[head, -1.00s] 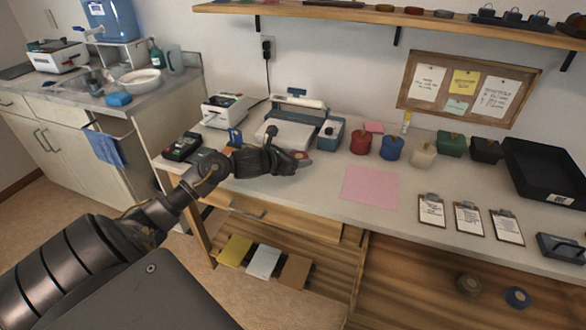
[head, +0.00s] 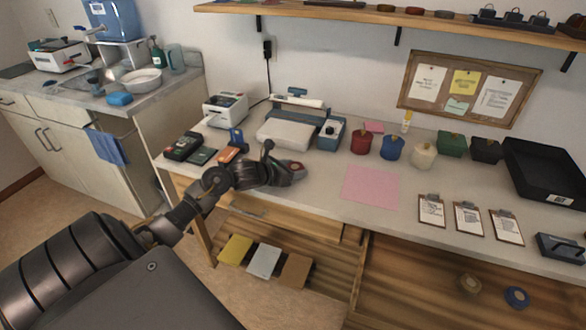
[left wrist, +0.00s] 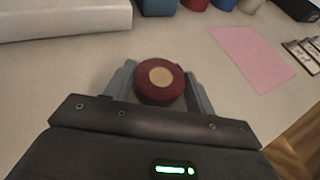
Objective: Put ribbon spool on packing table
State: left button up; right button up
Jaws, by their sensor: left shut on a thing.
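My left gripper (head: 294,172) reaches over the front left part of the packing table (head: 330,180). It is shut on a dark red ribbon spool (left wrist: 160,82) with a tan centre. In the left wrist view the spool sits between the two grey fingers. In the head view only a small reddish part of the spool (head: 298,167) shows at the fingertips. The spool is over the pale tabletop; I cannot tell whether it touches it. My right gripper is not in view.
A white-topped scale (head: 285,133) stands behind the gripper. An orange item (head: 227,155) and dark devices lie to its left. A pink sheet (head: 371,187) lies to the right, with bare tabletop between. Red (head: 361,141) and blue (head: 393,147) containers stand behind.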

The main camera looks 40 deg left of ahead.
pick_arm(q)
jog(key=o, duration=1)
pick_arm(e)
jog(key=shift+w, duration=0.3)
pick_arm(q)
jog(key=shift+r, duration=0.1)
jog(key=v, duration=1)
jog(key=shift+s, duration=0.35)
jog(key=shift+s+a+r, duration=0.1)
jog(key=shift+s+r, duration=0.2)
jog(key=shift+s, duration=0.3)
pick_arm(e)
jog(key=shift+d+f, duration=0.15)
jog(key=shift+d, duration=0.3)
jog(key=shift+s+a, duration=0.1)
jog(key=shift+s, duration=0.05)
